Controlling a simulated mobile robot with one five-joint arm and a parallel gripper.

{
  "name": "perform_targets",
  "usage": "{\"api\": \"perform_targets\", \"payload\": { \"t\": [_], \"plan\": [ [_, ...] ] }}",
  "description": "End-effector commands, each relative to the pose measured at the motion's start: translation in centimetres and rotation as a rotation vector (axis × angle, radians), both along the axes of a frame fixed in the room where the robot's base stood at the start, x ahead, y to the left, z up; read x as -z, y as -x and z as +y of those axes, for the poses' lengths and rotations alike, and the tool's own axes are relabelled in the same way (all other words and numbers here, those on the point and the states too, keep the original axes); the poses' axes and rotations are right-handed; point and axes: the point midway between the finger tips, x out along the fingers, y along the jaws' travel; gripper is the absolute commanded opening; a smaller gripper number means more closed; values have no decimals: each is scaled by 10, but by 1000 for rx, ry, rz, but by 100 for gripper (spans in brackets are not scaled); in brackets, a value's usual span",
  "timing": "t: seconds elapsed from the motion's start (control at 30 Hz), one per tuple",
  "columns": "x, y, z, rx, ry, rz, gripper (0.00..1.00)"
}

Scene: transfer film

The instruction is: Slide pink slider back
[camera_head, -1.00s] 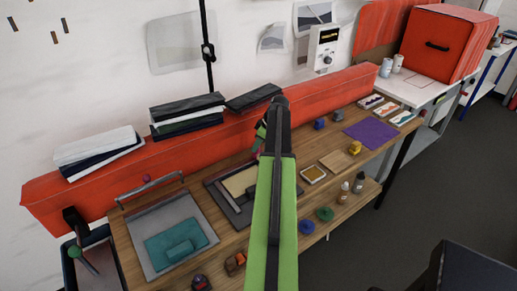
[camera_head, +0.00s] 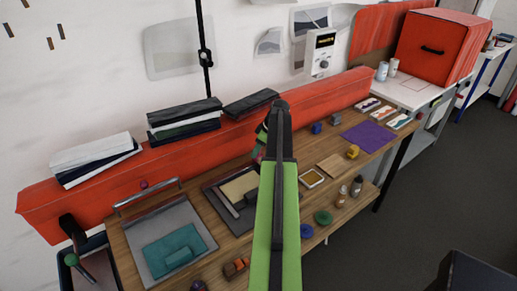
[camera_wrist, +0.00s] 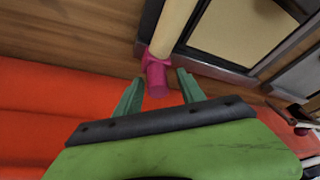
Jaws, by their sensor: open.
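The pink slider (camera_wrist: 156,76) shows in the wrist view as a short pink peg with a collar, at the end of a cream bar (camera_wrist: 177,22) beside a dark-framed tray (camera_wrist: 205,62). My gripper (camera_wrist: 159,88) is open, with one teal finger on each side of the peg's free end. Gaps show between the peg and both fingers, and I see no clear contact. In the head view my green arm hides most of the slider area, and the tray with its tan panel (camera_head: 240,187) shows to the left of the arm.
A long red block (camera_head: 95,195) runs along the back of the wooden bench and fills the left of the wrist view (camera_wrist: 50,115). A grey tray with a teal pad (camera_head: 174,252) lies left. A purple sheet (camera_head: 368,136) and small blocks lie right.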

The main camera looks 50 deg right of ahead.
Motion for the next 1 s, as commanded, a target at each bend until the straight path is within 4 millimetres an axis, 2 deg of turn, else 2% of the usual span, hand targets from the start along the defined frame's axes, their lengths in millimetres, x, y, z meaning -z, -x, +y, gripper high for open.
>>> {"api": "perform_targets", "payload": {
  "t": [0.13,0.27,0.8,0.9,1.0],
  "plan": [
    [-7,2,-1,1,0,0,47],
    [-25,8,-2,0,0,0,47],
    [-144,54,-14,1,0,0,47],
    [-158,61,-17,0,0,0,47],
    [-163,64,-17,0,0,-1,47]
  ]
}}
